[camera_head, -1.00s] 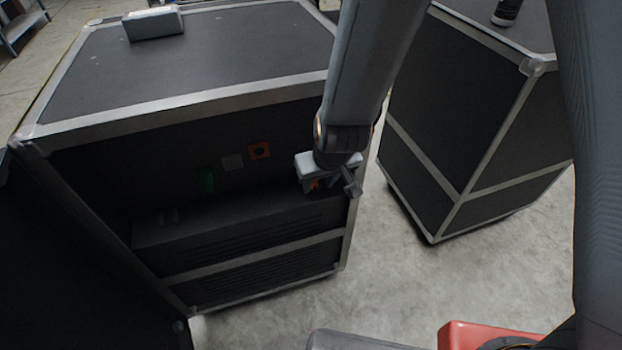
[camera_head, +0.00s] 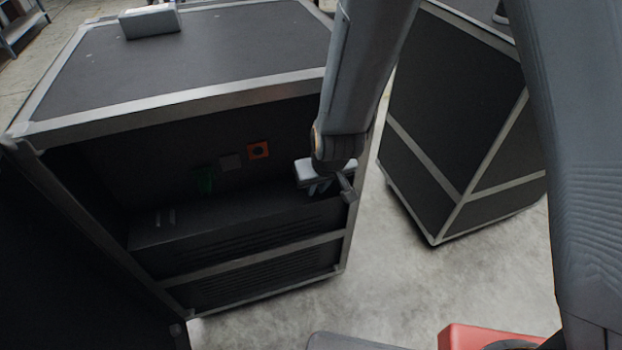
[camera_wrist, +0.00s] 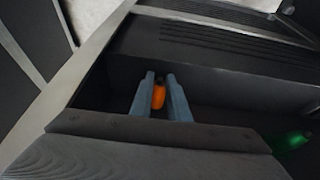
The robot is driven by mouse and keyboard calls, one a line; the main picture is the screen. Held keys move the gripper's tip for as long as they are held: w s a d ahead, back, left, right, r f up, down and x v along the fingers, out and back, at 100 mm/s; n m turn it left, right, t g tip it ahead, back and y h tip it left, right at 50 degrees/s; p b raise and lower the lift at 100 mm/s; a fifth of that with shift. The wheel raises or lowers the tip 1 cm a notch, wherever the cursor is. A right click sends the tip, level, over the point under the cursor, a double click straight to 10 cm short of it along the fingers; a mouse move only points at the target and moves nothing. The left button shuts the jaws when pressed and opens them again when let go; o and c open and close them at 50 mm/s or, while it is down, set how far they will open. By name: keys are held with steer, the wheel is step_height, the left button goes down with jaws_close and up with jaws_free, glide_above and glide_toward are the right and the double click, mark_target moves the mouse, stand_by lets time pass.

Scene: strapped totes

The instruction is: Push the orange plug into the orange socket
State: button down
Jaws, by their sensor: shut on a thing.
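The orange socket (camera_head: 258,150) is a small orange square with a dark round middle, on the back wall inside the open black case (camera_head: 196,102). My gripper (camera_head: 322,187) is at the right side of the case opening, to the right of the socket and a little lower in the head view. In the wrist view my gripper (camera_wrist: 160,96) is shut on the orange plug (camera_wrist: 158,96), which shows between the two grey fingers. The fingers hide the plug's sides. The plug does not show in the head view, and the socket does not show in the wrist view.
A grey square (camera_head: 230,162) and a green part (camera_head: 204,180) sit left of the socket. A dark vented unit (camera_head: 240,222) fills the case below them. The case's right frame post is close to my gripper. Another black case (camera_head: 445,120) stands right, across a floor gap.

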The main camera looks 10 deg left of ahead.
steer(key=shift+s+d+r, duration=0.1)
steer(key=shift+s+r, duration=0.05)
steer(key=shift+r, duration=0.3)
step_height(320, 180, up, 7)
steer(key=p, duration=0.4)
steer(key=s+d+p, duration=0.5)
steer(key=s+p, duration=0.2)
steer(key=s, duration=0.1)
steer(key=s+d+p, duration=0.5)
steer(key=s+p, duration=0.1)
steer(key=s, duration=0.2)
steer(key=shift+s+d+f+p, duration=0.15)
steer(key=shift+s+f+p, duration=0.2)
steer(key=shift+f, duration=0.05)
